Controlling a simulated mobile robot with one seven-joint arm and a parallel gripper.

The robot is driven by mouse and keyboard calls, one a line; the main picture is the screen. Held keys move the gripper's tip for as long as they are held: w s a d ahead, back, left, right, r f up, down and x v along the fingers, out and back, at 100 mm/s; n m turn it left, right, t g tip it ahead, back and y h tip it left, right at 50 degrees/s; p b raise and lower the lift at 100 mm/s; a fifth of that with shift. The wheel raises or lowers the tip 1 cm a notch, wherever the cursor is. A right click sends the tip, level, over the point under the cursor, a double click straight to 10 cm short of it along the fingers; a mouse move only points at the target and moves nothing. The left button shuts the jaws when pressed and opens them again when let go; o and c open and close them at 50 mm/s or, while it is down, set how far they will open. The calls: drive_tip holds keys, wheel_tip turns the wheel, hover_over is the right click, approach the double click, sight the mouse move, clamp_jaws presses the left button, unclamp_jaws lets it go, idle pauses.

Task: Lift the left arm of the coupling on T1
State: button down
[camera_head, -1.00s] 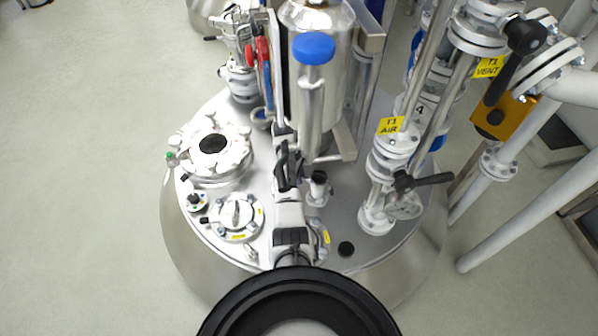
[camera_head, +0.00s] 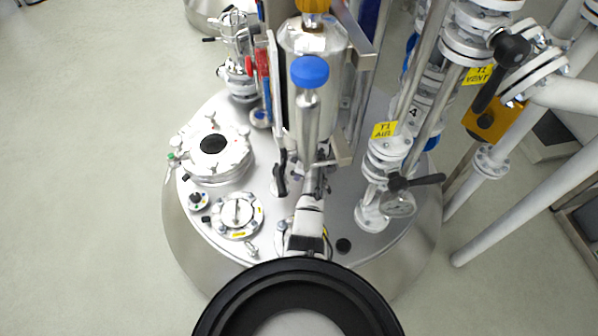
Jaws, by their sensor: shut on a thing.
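T1 is the round steel vessel (camera_head: 190,245) with a crowded lid. My gripper (camera_head: 316,182) is over the middle of the lid, just below the blue-capped steel tube. It is shut on the left arm of the coupling; the jaws and that arm are very small in view and mostly hidden by my wrist. The coupling's body is also largely covered by my gripper. A dark curved handle-like part (camera_head: 281,173) stands just left of my gripper, apart from it.
The blue-capped tube (camera_head: 309,72) rises close ahead of my gripper. Valve pipework with a yellow T1 AIR tag (camera_head: 384,130) and a black lever (camera_head: 418,180) stands to the right. A round lid port (camera_head: 213,143) and a smaller sight port (camera_head: 238,213) lie left.

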drive_tip(key=shift+r, duration=0.1)
drive_tip(key=c, duration=1.3)
unclamp_jaws()
drive_tip(key=b+v, duration=0.1)
drive_tip(key=v, duration=1.2)
drive_tip(key=shift+s+d+r+b, duration=0.1)
drive_tip(key=shift+d+r+b, duration=0.1)
drive_tip(key=shift+r+b, duration=0.15)
